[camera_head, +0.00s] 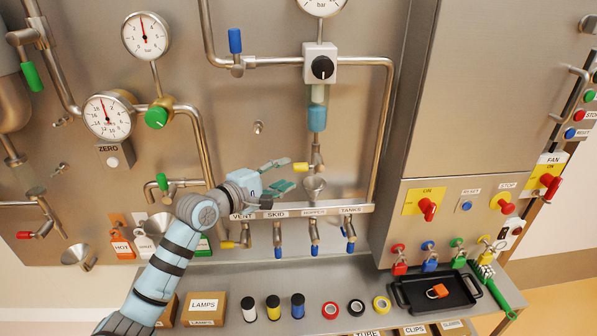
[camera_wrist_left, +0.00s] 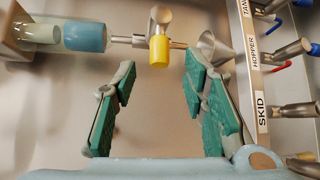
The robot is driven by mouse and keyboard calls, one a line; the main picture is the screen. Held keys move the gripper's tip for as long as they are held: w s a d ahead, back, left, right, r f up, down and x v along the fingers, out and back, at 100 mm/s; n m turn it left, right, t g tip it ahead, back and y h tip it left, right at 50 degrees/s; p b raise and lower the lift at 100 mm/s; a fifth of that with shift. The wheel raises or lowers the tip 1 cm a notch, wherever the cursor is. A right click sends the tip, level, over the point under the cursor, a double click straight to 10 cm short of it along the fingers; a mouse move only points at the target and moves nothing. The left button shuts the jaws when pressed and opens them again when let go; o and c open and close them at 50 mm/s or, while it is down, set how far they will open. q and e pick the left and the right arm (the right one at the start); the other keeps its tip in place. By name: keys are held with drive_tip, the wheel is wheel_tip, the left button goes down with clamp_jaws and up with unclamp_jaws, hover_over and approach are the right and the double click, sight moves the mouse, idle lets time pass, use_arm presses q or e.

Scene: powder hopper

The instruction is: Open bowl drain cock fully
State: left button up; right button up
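The drain cock under the filter bowl has a yellow lever (camera_head: 301,167), which also shows in the wrist view (camera_wrist_left: 158,50). The lever points left in the head view, crosswise to the vertical drain pipe. The blue-tinted bowl (camera_head: 317,118) hangs above the cock, and a metal funnel (camera_head: 314,187) sits below it. My left gripper (camera_head: 286,177) is open and empty, just left of and slightly below the lever. In the wrist view the green-padded fingers (camera_wrist_left: 155,92) are spread apart, with the lever beyond the gap and not between the pads. My right gripper is not in view.
A labelled rail (camera_head: 300,211) with several small taps runs below the funnel. A vertical pipe (camera_head: 381,130) and the grey cabinet (camera_head: 480,100) stand to the right. A shelf below holds boxes, tape rolls and a black tray (camera_head: 402,297). The panel left of the bowl is mostly clear.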

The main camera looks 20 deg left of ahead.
sight(297, 169)
use_arm(q)
drive_tip(key=x, duration=0.5)
drive_tip(key=shift+w+d+b, duration=0.25)
drive_tip(key=shift+d+b, duration=0.05)
drive_tip(key=shift+b, duration=0.1)
drive_tip(key=shift+w+f, duration=0.1)
drive_tip(key=shift+w, duration=0.35)
clamp_jaws()
